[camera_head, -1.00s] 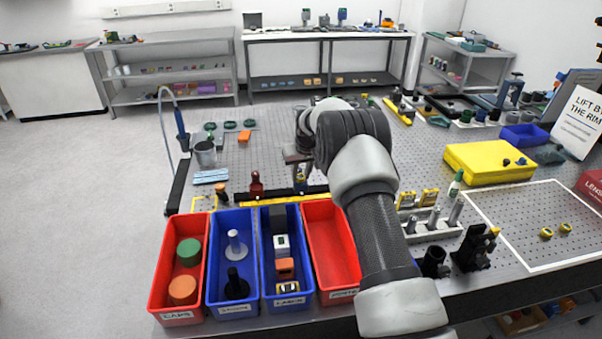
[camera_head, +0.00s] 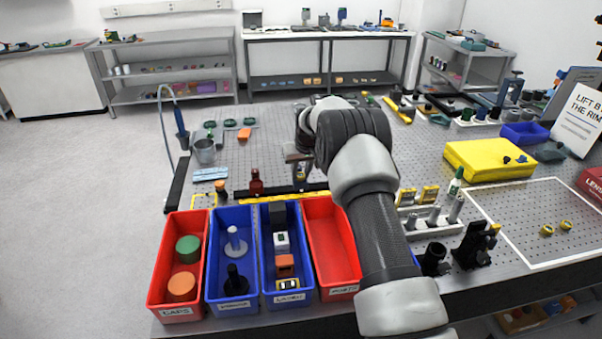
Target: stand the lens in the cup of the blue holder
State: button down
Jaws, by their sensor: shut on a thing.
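My gripper (camera_head: 298,157) is over the perforated table, left of my forearm, and points down. It is small in this view and partly covered by my wrist. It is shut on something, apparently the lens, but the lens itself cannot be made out. Just below the fingers is a small blue and yellowish piece (camera_head: 301,173), which may be the blue holder. Its cup is not visible, and I cannot tell whether it touches what I hold.
A dark rail with a yellow strip (camera_head: 262,198) lies in front of the gripper. Red and blue bins (camera_head: 181,305) line the near edge. A red-brown bottle (camera_head: 256,184) stands to the left.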

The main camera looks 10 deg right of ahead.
jog(key=shift+s+f, duration=0.35)
jog(key=shift+f, duration=0.4)
jog(key=c, duration=1.5)
grip_release()
jog(key=shift+o, duration=0.7)
jog(key=shift+r, duration=0.25)
jog(key=w+b+v, duration=0.1)
jog(key=b+v, duration=0.1)
jog(key=v, duration=1.6)
jog(key=shift+r, duration=0.2)
jog(key=shift+s+d+r, duration=0.1)
jog(key=shift+s, duration=0.05)
jog(key=s+r+p, duration=0.1)
jog(key=s+r, duration=0.6)
jog(key=s, duration=0.4)
jog(key=s+r, duration=0.7)
jog(key=s, duration=0.3)
jog(key=s+f, duration=0.2)
jog(key=s, duration=0.9)
jog(key=s+f+m+t+p, duration=0.1)
jog(key=s+f, duration=0.1)
jog(key=s, duration=0.9)
jog(key=shift+s+a+f, duration=0.2)
jog(key=shift+s+a, duration=0.15)
jog(key=shift+a, duration=0.1)
